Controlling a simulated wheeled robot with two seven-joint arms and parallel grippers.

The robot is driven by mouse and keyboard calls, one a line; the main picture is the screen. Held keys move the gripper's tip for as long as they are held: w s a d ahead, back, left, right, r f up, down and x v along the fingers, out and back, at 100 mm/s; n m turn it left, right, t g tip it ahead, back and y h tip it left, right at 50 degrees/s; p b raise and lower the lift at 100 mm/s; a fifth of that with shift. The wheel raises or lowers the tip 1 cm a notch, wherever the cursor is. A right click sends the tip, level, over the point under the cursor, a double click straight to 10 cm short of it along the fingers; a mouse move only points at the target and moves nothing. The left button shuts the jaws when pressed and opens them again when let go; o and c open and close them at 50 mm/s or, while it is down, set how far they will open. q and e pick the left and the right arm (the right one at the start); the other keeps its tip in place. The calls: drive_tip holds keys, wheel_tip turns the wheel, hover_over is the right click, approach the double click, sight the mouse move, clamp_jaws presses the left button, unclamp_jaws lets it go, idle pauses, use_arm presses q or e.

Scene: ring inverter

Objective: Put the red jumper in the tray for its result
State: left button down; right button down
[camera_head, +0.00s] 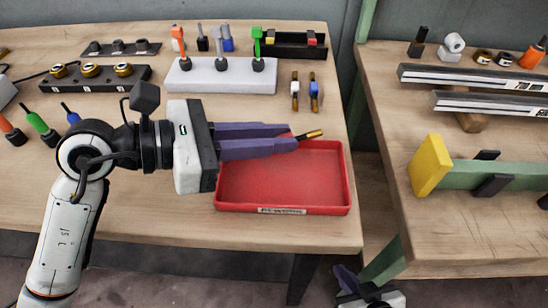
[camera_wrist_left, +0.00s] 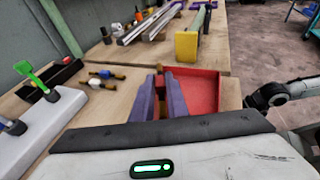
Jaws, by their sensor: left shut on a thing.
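My left gripper (camera_head: 296,138) is shut on the red jumper (camera_head: 302,137), and the fingers hide most of it. A gold-and-dark end sticks out past the fingertips to the right. In the left wrist view the jumper (camera_wrist_left: 159,82) shows as a small bit between the purple fingers. The gripper is above the back part of a red tray (camera_head: 283,207), which has a white label on its front wall. The tray floor that shows is empty. My right gripper (camera_head: 346,283) is low at the bottom edge, beyond the table front; its opening is unclear.
A white jumper (camera_head: 295,92) and a blue jumper (camera_head: 314,93) lie behind the tray. A white block (camera_head: 220,76) with upright tools stands at the back. A second table (camera_head: 440,225) with rails and a yellow-ended green bar is on the right, past a gap.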

sight(271, 166)
use_arm(q)
wheel_tip(271, 166, down, 4)
drive_tip(key=shift+f+b, duration=0.15)
drive_tip(key=shift+b, duration=0.2)
drive_tip(key=c, duration=2.2)
unclamp_jaws()
drive_tip(key=shift+f, duration=0.15)
drive_tip(key=shift+o, duration=0.9)
drive_tip(key=shift+a+r, duration=0.15)
drive_tip(key=shift+r, duration=0.1)
drive_tip(key=b+v, duration=0.1)
drive_tip(key=v, duration=0.9)
drive_tip(key=shift+s+a, duration=0.1)
drive_tip(key=shift+a, duration=0.2)
drive_tip(key=shift+s+a+r, duration=0.2)
drive_tip(key=shift+a+r, duration=0.1)
drive_tip(key=shift+a, duration=0.15)
